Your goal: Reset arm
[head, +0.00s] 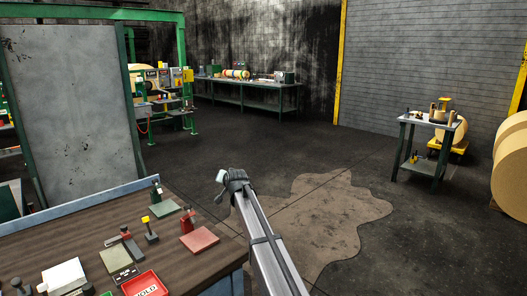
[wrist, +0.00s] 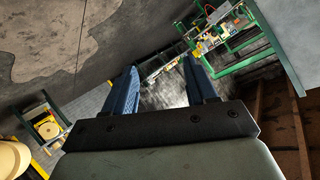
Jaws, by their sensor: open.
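My gripper (wrist: 162,72) shows in the wrist view as two blue fingers standing well apart, with nothing between them. It is open and empty and points out over the room, tilted against the floor. In the head view my arm (head: 262,235) rises from the bottom edge to the right of the wooden workbench (head: 75,236). Its far end is above the floor, clear of the bench; the fingers cannot be made out there.
The workbench holds a red tray (head: 141,284), a green plate (head: 165,208), a reddish plate (head: 200,240) and small fixtures. A grey panel (head: 75,110) stands behind it. A small cart (head: 428,124) stands at right, a long bench (head: 245,84) at the back. The middle floor is free.

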